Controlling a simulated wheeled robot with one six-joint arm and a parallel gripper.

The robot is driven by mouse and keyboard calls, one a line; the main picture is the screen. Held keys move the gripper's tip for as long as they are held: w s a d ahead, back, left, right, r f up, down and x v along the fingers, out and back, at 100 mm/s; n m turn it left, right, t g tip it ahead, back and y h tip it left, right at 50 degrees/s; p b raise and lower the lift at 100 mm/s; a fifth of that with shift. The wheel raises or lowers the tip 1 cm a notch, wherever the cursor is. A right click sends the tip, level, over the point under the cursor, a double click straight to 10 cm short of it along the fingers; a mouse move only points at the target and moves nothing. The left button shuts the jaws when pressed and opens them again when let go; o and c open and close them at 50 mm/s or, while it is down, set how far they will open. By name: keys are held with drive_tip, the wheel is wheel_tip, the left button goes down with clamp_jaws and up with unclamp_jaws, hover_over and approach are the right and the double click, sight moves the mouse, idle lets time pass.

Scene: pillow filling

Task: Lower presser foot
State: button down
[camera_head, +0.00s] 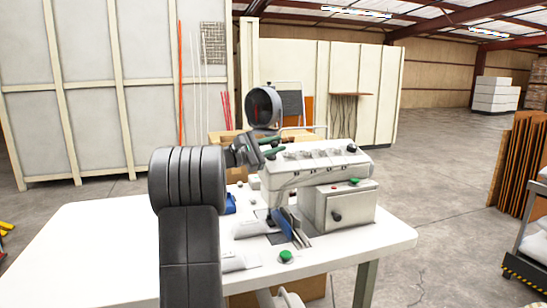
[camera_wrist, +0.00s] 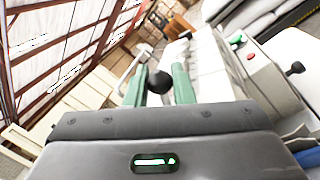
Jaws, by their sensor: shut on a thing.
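The white sewing machine (camera_head: 318,162) stands on the white table (camera_head: 105,240). My gripper (camera_head: 272,147), with green fingers, is at the upper left end of the machine's head. In the wrist view my gripper (camera_wrist: 158,84) is shut on a black ball knob (camera_wrist: 160,82), which sits between the two green fingers. A light bent rod (camera_wrist: 132,66) shows beside the fingers. The knob is hard to make out in the head view. The presser foot itself cannot be made out in either view.
A grey box (camera_head: 325,212) with a black knob and coloured buttons is at the machine's right. A blue piece (camera_head: 283,224) stands at its front. The table's left side is clear.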

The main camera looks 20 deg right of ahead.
drive_tip(key=shift+s+f+m+b, duration=0.2)
drive_tip(key=shift+f+m+b, duration=0.1)
drive_tip(key=shift+m+b, duration=0.35)
drive_tip(key=c, duration=1.3)
unclamp_jaws()
drive_tip(key=shift+r, duration=0.1)
drive_tip(key=shift+a, duration=0.15)
drive_tip(key=a, duration=0.4)
drive_tip(key=a+f, duration=0.1)
drive_tip(key=a, duration=0.4)
drive_tip(key=s+a+f, duration=0.1)
drive_tip(key=a, duration=0.3)
drive_tip(key=shift+a+b, duration=0.2)
drive_tip(key=shift+b, duration=0.2)
drive_tip(key=shift+d, duration=0.1)
